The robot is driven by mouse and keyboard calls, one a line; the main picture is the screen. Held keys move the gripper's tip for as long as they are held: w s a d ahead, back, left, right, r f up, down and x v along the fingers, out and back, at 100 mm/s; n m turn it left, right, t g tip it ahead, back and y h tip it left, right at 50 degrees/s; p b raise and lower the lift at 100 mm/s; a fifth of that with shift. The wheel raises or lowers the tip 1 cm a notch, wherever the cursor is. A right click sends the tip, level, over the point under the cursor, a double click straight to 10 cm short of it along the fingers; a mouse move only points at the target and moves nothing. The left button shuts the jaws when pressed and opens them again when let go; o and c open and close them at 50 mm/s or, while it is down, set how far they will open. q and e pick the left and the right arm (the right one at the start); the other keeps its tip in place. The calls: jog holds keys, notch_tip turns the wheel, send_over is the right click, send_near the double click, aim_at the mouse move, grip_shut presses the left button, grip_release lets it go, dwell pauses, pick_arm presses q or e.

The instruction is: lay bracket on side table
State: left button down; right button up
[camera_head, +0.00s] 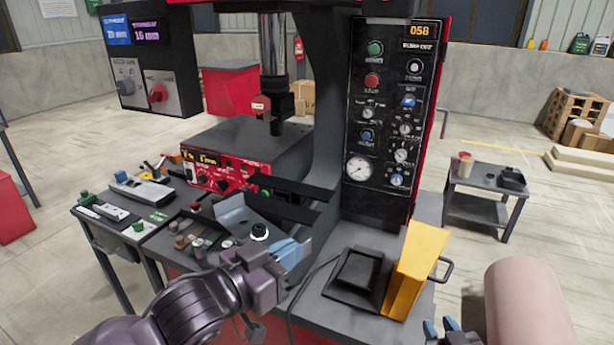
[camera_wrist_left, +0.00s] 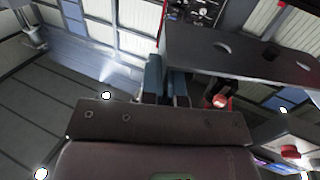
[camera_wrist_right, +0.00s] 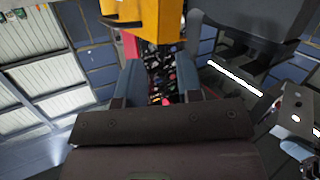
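The bracket is a grey bent metal plate (camera_head: 238,212) in front of the press, tilted. In the left wrist view it is a dark plate with oval holes (camera_wrist_left: 255,55), reaching from the fingertips to the right. My left gripper (camera_head: 290,252) is at its right end, its blue fingers close together and apparently shut on the bracket's edge; the grip itself is partly hidden. A low grey side table (camera_head: 478,177) stands at the right. My right gripper (camera_head: 443,328) is at the bottom edge, with fingers apart and empty in the right wrist view (camera_wrist_right: 160,85).
A yellow guard box (camera_head: 415,270) and a black tray (camera_head: 355,272) are on the press bench. The side table bears a red cup (camera_head: 465,160) and a black bin (camera_head: 513,178). A left table (camera_head: 100,228) carries measuring tools. Floor between press and side table is clear.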

jog(key=w+a+r+n+t+y, duration=0.1)
jog(key=w+a+r+n+y, duration=0.4)
jog(key=a+r, duration=0.55)
jog(key=w+a+r+n+y, duration=0.25)
jog(key=w+a+r, duration=0.45)
jog(key=r, duration=0.6)
jog(key=s+a+r+n+g+y, duration=0.3)
jog(key=a+r+n+g, duration=0.6)
jog(key=a+r, duration=0.8)
jog(key=n+g+h, duration=0.8)
jog(key=h, duration=0.5)
send_over(308, 251)
notch_tip(308, 251, down, 8)
jog(key=shift+n+t, duration=0.25)
jog(key=shift+t, duration=0.05)
jog(key=f, duration=1.2)
jog(key=shift+w+f, duration=0.15)
jog(key=shift+w, duration=0.25)
jog(key=shift+c, duration=0.3)
